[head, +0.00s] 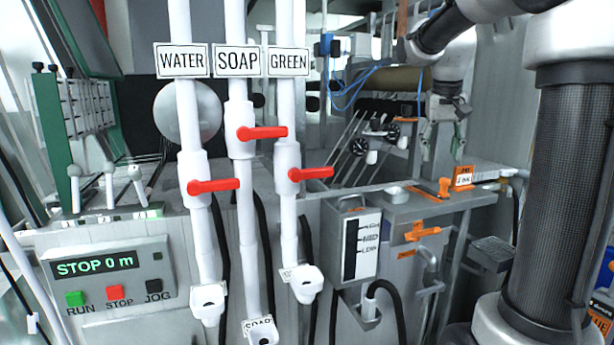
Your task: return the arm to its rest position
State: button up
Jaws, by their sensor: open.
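My arm comes in at the top right, and its dark upright link fills the right side of the head view. My gripper (442,135) is small in the picture and points down in front of the machine, right of centre. Its fingers are apart, and I see nothing held between them.
A control box (110,285) reads STOP 0 m. Blue cables (355,90) and rollers (393,131) lie left of my gripper.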

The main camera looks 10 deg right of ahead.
jog(key=s+a+f+n, duration=0.1)
jog(key=s+a+f, duration=0.2)
jog(key=s, duration=0.4)
jog(key=s+a+f+n+t+y, duration=0.1)
jog(key=s+a+f+n, duration=0.1)
jog(key=s+a+f, duration=0.2)
jog(key=s+a+f+n+t+y, duration=0.1)
jog(key=s+a+f+n, duration=0.1)
jog(key=s+a, duration=0.4)
jog(key=s+f, duration=0.1)
jog(key=s, duration=0.3)
jog(key=shift+s+f, duration=0.25)
jog(key=shift+s, duration=0.1)
